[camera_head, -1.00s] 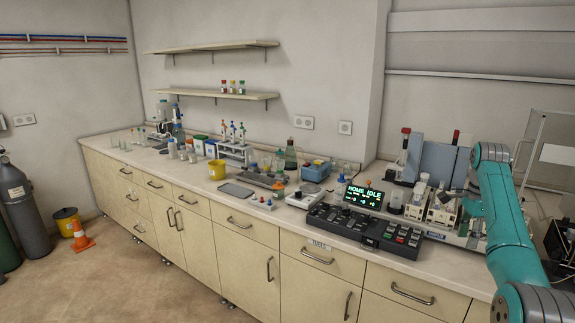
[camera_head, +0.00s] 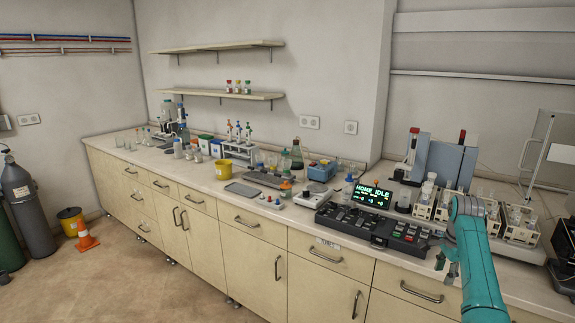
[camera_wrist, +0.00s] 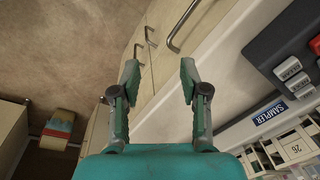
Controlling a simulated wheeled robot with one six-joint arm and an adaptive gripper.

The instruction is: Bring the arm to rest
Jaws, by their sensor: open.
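My teal arm (camera_head: 475,265) is folded at the right of the head view, in front of the bench. My gripper (camera_head: 448,266) hangs from it, pointing down near the front edge of the worktop. In the wrist view my gripper (camera_wrist: 159,78) has its two green-grey fingers spread apart with nothing between them. Below the fingers are the cabinet fronts and the worktop edge.
The black control panel (camera_head: 372,226) and its display reading HOME IDLE (camera_head: 371,193) stand just left of my gripper. Sampler racks with vials (camera_head: 520,222) stand behind my arm. A grey tray (camera_head: 243,189) lies farther left. The floor (camera_head: 150,285) before the cabinets is clear.

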